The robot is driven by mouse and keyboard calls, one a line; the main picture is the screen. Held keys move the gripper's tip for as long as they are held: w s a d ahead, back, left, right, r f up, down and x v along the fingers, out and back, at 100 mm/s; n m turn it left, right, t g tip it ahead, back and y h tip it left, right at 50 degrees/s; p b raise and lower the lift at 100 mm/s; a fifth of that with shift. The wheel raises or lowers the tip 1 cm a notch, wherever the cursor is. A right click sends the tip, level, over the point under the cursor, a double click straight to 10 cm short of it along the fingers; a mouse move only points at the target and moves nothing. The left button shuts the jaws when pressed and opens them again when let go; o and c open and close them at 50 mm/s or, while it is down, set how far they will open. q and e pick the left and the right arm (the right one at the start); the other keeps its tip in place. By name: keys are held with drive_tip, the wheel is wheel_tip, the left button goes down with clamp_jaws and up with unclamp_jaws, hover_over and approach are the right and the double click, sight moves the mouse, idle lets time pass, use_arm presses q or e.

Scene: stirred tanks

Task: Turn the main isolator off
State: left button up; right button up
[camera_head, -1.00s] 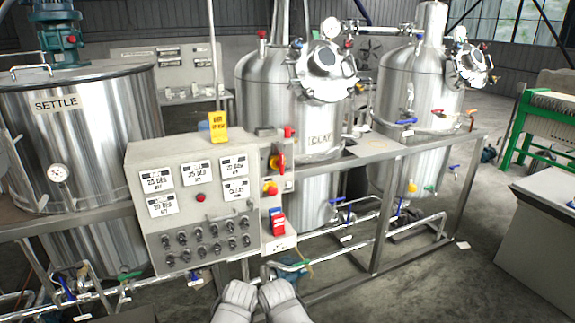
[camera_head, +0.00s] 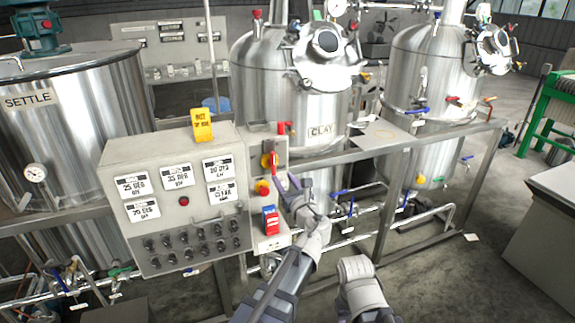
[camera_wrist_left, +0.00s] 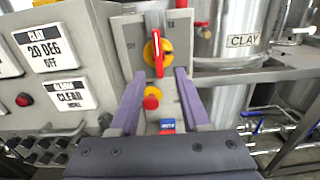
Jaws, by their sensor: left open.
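The main isolator is a red handle on a yellow round plate (camera_head: 267,161), on the narrow grey box at the right side of the control panel. In the left wrist view the red handle (camera_wrist_left: 158,54) stands roughly upright. My left gripper (camera_head: 285,184) is just in front of this box, to the lower right of the handle in the head view. In the left wrist view its purple fingers (camera_wrist_left: 160,76) are spread wide, one on each side of the handle's lower part, with nothing gripped. No right gripper shows, only part of my right arm.
A red button on yellow (camera_head: 262,187) sits just below the isolator. A red and blue device (camera_head: 270,220) is lower still. The control panel (camera_head: 130,208) is at the left. A CLAY tank (camera_head: 320,105) and metal frame rail (camera_head: 345,155) are close on the right.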

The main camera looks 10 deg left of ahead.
sight(274, 167)
use_arm(q)
drive_tip(key=shift+x, duration=3.95)
drive_tip(key=shift+s+a, duration=0.1)
drive_tip(key=shift+s, duration=0.05)
clamp_jaws()
